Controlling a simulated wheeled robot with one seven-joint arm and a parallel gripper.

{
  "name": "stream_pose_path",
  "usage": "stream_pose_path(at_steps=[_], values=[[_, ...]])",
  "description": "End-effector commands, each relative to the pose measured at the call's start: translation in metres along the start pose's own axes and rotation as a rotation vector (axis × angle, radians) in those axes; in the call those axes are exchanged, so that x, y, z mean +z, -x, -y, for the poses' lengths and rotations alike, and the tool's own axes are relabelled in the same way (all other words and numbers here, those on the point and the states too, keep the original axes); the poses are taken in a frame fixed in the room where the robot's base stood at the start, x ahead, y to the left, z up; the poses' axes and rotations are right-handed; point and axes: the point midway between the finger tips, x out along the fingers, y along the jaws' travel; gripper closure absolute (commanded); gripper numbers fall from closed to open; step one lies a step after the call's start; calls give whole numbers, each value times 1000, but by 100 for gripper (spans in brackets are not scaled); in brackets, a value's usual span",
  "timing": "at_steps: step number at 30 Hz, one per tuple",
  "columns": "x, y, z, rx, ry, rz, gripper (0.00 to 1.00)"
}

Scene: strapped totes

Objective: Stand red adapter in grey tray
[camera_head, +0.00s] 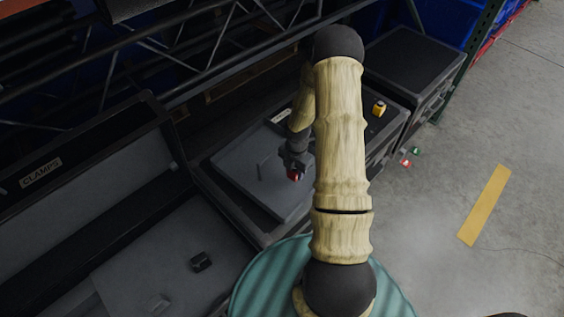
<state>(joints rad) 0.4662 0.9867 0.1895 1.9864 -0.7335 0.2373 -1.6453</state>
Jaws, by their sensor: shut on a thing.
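My gripper (293,164) points down and is shut on the red adapter (296,175), of which only a small red part shows. Both are over the right part of a grey tray-like surface (245,186), inside a dark tote left of my arm. I cannot tell whether the adapter touches that surface or hangs above it, nor whether it is upright. A small grey upright piece (263,170) stands on the surface to the left of the gripper. My arm hides the right side of this tote.
An open tote labelled CLAMPS (41,172) at left holds a dark block (201,261) and a grey piece (158,303). A yellow object (379,108) sits right of my arm. Small red (405,163) and green (416,151) things lie farther right. Dark rack bars cross behind.

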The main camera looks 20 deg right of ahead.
Motion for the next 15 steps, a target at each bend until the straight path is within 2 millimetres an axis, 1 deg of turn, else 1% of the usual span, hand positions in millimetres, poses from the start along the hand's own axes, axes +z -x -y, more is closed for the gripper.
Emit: stream_pose_path(at_steps=[2,10,13,15], values=[[0,-4,-1,1,2,1,91],[-1,-4,-1,1,2,1,91],[-1,-14,-1,-1,3,-1,91],[-2,-24,-1,-2,3,-1,91]])
